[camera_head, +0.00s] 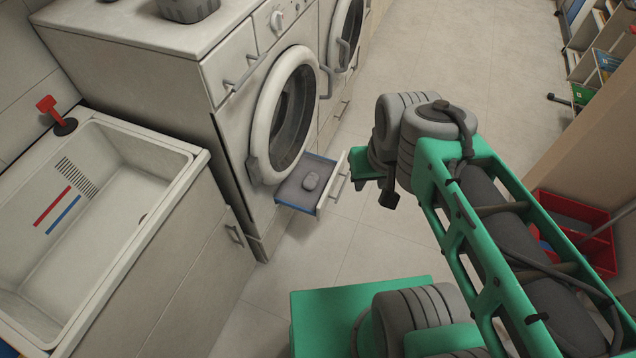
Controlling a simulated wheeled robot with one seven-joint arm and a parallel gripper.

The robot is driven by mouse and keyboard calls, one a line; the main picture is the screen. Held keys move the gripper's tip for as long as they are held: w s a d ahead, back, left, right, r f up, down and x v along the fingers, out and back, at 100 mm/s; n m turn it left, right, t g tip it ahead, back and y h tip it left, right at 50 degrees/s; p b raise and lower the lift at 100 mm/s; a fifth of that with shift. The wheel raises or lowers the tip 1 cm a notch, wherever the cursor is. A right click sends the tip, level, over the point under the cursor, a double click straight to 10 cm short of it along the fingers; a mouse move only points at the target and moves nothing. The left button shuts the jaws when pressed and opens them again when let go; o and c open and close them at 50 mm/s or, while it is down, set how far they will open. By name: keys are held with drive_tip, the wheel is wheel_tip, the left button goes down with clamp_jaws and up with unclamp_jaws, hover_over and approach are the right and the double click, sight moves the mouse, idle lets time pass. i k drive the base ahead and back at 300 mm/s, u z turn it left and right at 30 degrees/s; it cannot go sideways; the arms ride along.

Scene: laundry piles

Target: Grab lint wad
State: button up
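The drawer has a light front with a bar handle and a bluish-grey inside. The end of my green and grey arm, with my gripper (366,178), is just right of the drawer front in the picture. The fingers are mostly hidden by the arm's own links, so their opening does not show.
The front-loading machine (225,97) has its round door shut, and a second machine (345,30) stands beyond. A red crate (575,222) and shelves (600,45) stand right. The tiled floor (490,75) is clear behind.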

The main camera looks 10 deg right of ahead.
sight(311, 180)
drive_tip(key=z, duration=0.65)
drive_tip(key=i, duration=1.15)
drive_tip(key=u, duration=4.1)
